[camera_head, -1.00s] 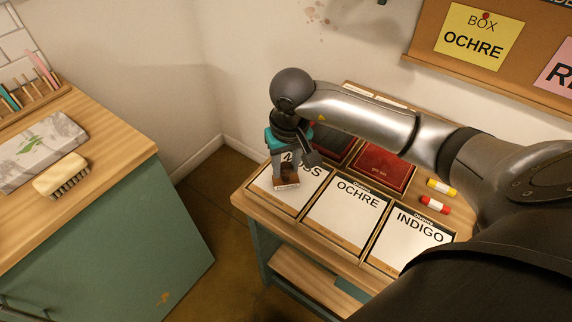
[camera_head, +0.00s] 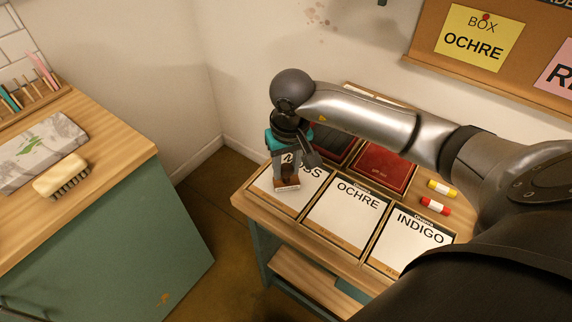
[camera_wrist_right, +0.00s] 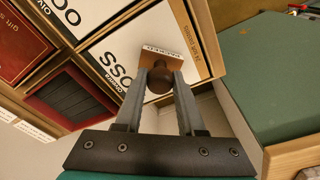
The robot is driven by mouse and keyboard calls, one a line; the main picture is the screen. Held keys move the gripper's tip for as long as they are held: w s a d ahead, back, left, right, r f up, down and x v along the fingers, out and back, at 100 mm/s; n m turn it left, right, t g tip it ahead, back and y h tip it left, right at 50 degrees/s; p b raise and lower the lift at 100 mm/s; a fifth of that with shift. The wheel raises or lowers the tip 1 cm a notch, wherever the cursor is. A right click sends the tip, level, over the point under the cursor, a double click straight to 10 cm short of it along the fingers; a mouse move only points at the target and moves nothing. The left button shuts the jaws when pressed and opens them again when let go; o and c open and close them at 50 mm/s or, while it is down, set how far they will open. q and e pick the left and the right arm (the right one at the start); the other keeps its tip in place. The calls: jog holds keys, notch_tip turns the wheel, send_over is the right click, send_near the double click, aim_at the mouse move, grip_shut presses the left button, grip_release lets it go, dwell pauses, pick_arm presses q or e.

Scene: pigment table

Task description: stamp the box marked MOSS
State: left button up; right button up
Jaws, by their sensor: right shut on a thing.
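My right gripper (camera_head: 287,166) is shut on a wooden stamp (camera_head: 287,184), with its fingers pointing down over the box marked MOSS (camera_head: 313,188). In the right wrist view the gripper (camera_wrist_right: 160,82) holds the stamp by its dark round knob, and the stamp's flat brown block (camera_wrist_right: 176,46) is over the white face of the MOSS box (camera_wrist_right: 122,46). The gripper and stamp hide the M in the head view. I cannot tell whether the block touches the face. My left gripper is not in view.
The OCHRE box (camera_head: 345,215) and the INDIGO box (camera_head: 410,243) lie to the right of MOSS. Behind them are a red box (camera_head: 384,168) and a dark pad (camera_wrist_right: 68,96). Yellow (camera_head: 441,188) and red (camera_head: 434,206) tubes lie farther right. A green cabinet (camera_head: 110,235) stands left.

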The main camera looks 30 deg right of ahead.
jog(key=shift+r+p, duration=1.85)
jog(key=shift+r, duration=1.55)
